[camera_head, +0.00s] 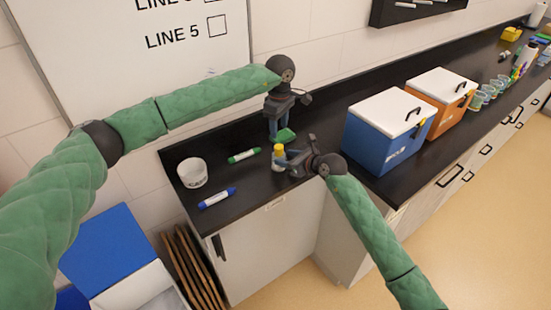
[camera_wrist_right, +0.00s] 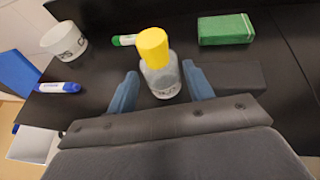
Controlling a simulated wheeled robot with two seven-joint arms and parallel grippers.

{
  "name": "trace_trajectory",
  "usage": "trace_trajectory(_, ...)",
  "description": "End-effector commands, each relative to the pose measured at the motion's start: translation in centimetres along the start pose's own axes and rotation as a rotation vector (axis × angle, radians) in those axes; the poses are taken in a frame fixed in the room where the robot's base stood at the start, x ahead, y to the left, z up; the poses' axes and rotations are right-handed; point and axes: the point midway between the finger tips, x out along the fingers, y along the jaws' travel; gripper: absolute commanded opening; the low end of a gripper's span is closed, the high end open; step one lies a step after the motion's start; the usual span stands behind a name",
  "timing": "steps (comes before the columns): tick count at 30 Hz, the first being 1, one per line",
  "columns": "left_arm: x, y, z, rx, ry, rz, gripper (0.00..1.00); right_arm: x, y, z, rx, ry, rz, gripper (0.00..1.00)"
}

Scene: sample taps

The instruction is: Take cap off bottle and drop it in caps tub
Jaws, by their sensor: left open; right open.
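A small clear bottle (camera_wrist_right: 160,80) with a yellow cap (camera_wrist_right: 153,47) stands upright on the black counter. In the head view the yellow cap (camera_head: 278,149) shows beside my right gripper (camera_head: 281,160). My right gripper (camera_wrist_right: 163,90) is open, with one blue finger on each side of the bottle; I cannot tell whether they touch it. The white caps tub (camera_wrist_right: 65,40) stands at the far left in the right wrist view, and also on the left of the counter in the head view (camera_head: 192,173). My left gripper (camera_head: 279,128) is open and points down, above and behind the bottle, near a green block.
The green block (camera_wrist_right: 226,29) lies behind the bottle. A blue cooler (camera_head: 375,145) and an orange cooler (camera_head: 450,118) stand to the right.

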Motion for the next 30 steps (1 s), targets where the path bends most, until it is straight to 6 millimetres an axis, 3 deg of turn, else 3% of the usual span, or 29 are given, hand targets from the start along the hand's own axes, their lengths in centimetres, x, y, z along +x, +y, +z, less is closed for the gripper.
trace_trajectory(13,0.0,0.0,0.0,-0.001,-0.002,0.001,0.49,5.7,0.0,0.1,0.002,-0.001,0.001,0.52)
trace_trajectory(26,0.0,0.0,0.0,-0.001,-0.002,0.001,0.49,6.7,0.0,0.1,0.001,-0.002,0.001,0.52)
trace_trajectory(27,0.0,0.0,0.0,-0.001,-0.002,0.001,0.49,6.7,0.0,0.1,0.001,-0.002,0.001,0.5)
trace_trajectory(30,0.0,0.0,0.0,-0.001,-0.002,0.001,0.49,6.7,0.0,0.1,0.001,-0.002,0.001,0.3)
